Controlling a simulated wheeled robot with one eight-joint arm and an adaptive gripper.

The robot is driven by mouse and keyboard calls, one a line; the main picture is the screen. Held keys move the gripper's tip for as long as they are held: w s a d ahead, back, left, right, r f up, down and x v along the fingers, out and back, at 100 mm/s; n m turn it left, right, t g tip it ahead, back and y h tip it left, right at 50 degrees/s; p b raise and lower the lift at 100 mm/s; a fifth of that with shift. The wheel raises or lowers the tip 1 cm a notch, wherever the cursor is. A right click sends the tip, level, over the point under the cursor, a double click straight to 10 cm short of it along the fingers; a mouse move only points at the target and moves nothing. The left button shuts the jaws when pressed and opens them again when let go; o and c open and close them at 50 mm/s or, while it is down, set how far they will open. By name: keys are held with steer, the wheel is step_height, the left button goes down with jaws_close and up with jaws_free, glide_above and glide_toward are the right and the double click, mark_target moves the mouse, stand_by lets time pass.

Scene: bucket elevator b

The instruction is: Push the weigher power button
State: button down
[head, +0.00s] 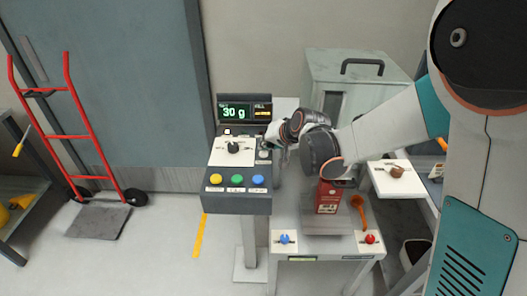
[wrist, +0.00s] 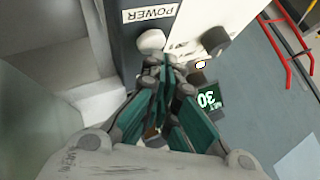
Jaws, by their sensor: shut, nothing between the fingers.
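The weigher console (head: 236,204) stands left of my arm, with its lit display (head: 236,112) reading 30 g. In the wrist view, a round white button (wrist: 151,40) sits just below the POWER label (wrist: 150,14). My gripper (wrist: 164,62) is shut and empty, its fingertips right beside the button. I cannot tell whether they touch it. In the head view my gripper (head: 272,139) is at the console's right side, by the pale button (head: 264,154), and partly hides that area.
A dark rotary knob (head: 233,147) is on a white plate, with yellow, green and blue buttons (head: 238,179) below it. A red bag (head: 328,197) stands under my arm on the side table. A red hand truck (head: 74,135) stands at left.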

steer(key=shift+r+p, duration=1.6)
steer(key=shift+r, duration=1.05)
